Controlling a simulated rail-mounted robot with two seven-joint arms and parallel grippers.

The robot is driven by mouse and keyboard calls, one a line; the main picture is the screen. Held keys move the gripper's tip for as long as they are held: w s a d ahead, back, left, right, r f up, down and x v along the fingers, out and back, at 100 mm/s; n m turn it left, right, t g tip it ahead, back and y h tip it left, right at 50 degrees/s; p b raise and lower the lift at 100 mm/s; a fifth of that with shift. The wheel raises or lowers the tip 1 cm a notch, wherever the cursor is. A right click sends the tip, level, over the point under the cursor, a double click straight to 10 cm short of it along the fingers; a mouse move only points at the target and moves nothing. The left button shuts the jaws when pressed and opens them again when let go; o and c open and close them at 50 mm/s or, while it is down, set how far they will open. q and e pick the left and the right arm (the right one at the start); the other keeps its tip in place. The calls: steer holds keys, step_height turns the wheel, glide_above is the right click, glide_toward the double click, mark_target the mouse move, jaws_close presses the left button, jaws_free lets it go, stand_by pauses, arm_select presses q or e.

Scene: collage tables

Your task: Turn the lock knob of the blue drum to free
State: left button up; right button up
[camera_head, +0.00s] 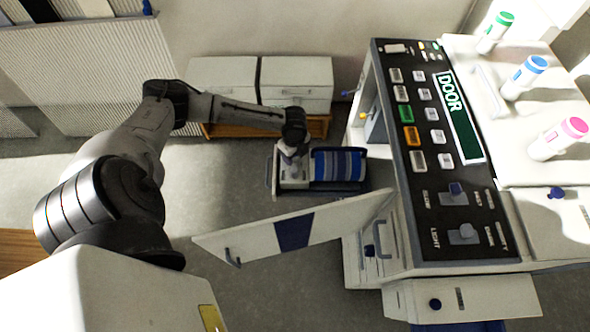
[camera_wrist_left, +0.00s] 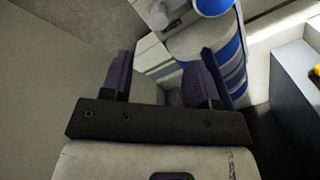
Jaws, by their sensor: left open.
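The blue drum (camera_head: 343,168) has blue and grey stripes and lies on its side in a low carriage behind the open door flap. It also shows in the left wrist view (camera_wrist_left: 228,62), beyond and right of my fingers. A pale knob-like piece (camera_wrist_left: 160,15) shows near the drum's end there; I cannot tell whether it is the lock knob or how it is set. My left gripper (camera_wrist_left: 160,82) is open, its two dark fingers apart with nothing clearly between them. In the head view my left wrist hangs over the drum's left end, its fingertips hidden. My right gripper is out of view.
A white machine with a dark control panel (camera_head: 430,145) and a DOOR display stands right of the drum. Its door flap (camera_head: 345,217) swings out in front. White cabinets (camera_head: 297,85) stand behind. Several colored-cap bottles (camera_head: 525,77) stand on top. Grey floor (camera_head: 225,180) is clear at left.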

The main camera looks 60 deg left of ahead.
mark_target(294, 169)
arm_select(q)
step_height(294, 169, down, 12)
steer(key=b, duration=0.3)
steer(key=shift+r, duration=0.15)
